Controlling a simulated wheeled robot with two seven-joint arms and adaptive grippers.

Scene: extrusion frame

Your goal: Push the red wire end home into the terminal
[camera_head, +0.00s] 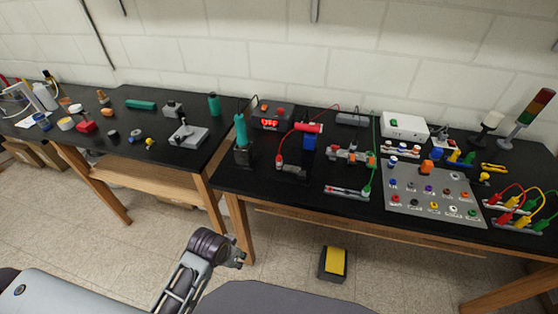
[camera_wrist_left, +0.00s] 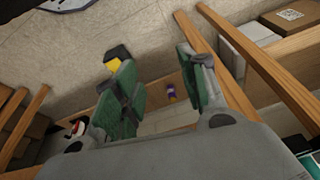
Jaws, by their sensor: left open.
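A thin red wire (camera_head: 283,143) arcs down on the black right bench to a small red end (camera_head: 279,160). That end is beside a low dark grey block (camera_head: 293,171), which may be the terminal. I cannot tell whether the end is inside it. My left gripper, in the wrist view (camera_wrist_left: 163,80), has its green-padded fingers spread apart with nothing held between them. In the head view my left arm is low in front of the benches, well away from the red wire. My right gripper is out of view.
A display box (camera_head: 272,117) stands behind the wire, with a green screwdriver-like tool (camera_head: 240,130) to its left. A grey socket panel (camera_head: 432,194) lies to the right. A yellow-topped pedal (camera_head: 333,263) is on the floor.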

